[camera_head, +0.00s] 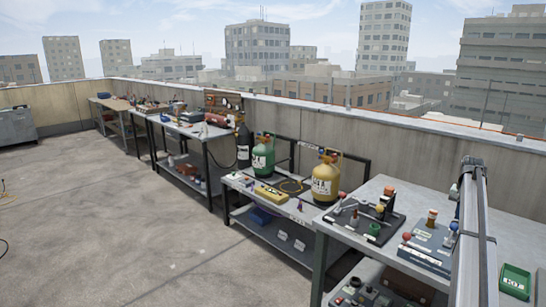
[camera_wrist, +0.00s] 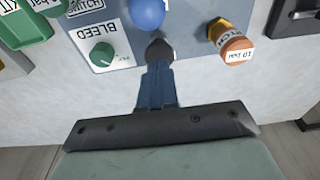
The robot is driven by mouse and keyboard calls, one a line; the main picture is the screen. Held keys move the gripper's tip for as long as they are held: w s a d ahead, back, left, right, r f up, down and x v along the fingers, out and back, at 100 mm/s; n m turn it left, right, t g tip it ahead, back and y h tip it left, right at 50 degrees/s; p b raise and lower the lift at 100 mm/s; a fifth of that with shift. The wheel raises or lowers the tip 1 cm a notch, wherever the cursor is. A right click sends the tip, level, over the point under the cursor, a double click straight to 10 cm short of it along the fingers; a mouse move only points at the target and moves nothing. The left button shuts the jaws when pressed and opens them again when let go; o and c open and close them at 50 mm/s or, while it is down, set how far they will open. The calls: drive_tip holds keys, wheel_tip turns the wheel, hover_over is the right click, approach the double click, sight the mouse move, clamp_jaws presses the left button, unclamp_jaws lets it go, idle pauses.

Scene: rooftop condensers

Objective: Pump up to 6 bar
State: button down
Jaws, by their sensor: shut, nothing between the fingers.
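A blue-grey panel (camera_head: 428,248) lies on the near right bench in the head view. It shows upside down in the wrist view (camera_wrist: 125,62). A blue ball knob (camera_wrist: 148,13) stands at the top of the wrist view, just beyond my gripper (camera_wrist: 158,62). My gripper's blue fingers are shut and empty, with a dark rounded shape at their tips. A green knob (camera_wrist: 103,54) marked BLEED is left of the fingers. An orange-capped brass fitting (camera_wrist: 234,46) is to the right. A red ball (camera_head: 407,237) tops the panel's left side. No pressure reading is legible.
A dark plate with fittings (camera_head: 365,215) lies left of the panel. A green tray (camera_head: 515,281) sits to the right. Yellow (camera_head: 326,181) and green (camera_head: 263,158) cylinders stand on the neighbouring bench. My arm covers part of the panel's right side. Floor left of the benches is open.

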drive_tip(key=shift+f, duration=1.85)
drive_tip(key=shift+r, duration=1.85)
idle(0.6)
